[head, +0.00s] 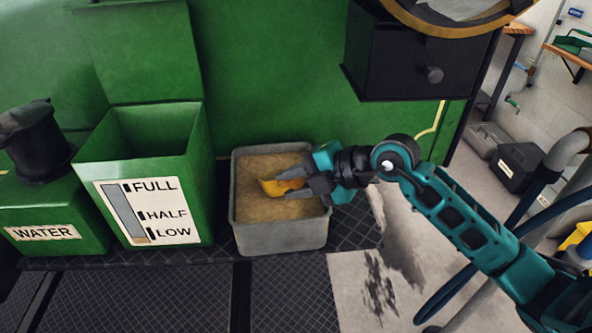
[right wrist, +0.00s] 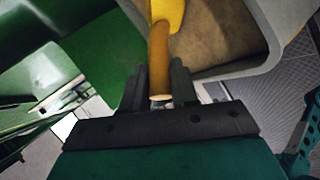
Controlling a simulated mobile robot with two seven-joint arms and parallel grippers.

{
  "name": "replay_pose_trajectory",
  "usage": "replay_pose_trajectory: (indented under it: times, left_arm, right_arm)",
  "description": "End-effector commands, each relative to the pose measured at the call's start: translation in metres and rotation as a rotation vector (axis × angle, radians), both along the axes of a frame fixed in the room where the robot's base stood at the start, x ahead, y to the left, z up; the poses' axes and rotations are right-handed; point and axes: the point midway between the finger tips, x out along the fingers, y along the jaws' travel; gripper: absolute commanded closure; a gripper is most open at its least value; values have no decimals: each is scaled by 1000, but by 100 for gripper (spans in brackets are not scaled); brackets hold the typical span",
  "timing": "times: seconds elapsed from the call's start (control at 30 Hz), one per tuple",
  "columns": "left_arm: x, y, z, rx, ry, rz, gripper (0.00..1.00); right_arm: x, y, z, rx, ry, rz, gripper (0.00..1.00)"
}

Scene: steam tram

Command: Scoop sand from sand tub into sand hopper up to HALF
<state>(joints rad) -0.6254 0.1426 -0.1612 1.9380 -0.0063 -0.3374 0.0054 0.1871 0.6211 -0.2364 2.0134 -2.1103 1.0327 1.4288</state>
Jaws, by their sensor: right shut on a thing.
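The sand tub (head: 280,238) is a grey open box with sand (head: 264,208) in it, standing right of the hopper. The sand hopper (head: 195,180) is a green open-topped box with its lid raised. Its gauge (head: 124,212) is marked FULL, HALF and LOW, with a sand-coloured strip only at the very bottom, around or below LOW. My right gripper (head: 296,184) is over the tub, shut on the handle of a yellow scoop (head: 277,186). In the right wrist view the wooden handle (right wrist: 160,62) sits between the fingers. Whether the scoop holds sand is unclear. My left gripper is out of view.
A green water box (head: 62,236) with a black filler stands left of the hopper. A black box with a knob (head: 395,70) juts out above and right of the tub. The dark tread-plate floor (head: 190,295) in front is clear.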

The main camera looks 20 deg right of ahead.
Motion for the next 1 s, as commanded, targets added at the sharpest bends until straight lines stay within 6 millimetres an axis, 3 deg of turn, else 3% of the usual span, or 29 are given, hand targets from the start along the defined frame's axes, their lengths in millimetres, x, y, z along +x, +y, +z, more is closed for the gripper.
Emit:
replay_pose_trajectory:
  times: [0.23,0.6,0.8,1.0]
  left_arm:
    - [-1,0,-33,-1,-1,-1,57]
    - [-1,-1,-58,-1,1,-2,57]
    - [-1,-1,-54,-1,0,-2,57]
    - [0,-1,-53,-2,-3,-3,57]
  right_arm:
    - [1,0,-13,9,-106,1,100]
    - [-21,-1,24,36,-404,0,100]
    - [-27,-2,44,41,-485,-1,100]
    - [-30,-2,50,44,-519,0,100]
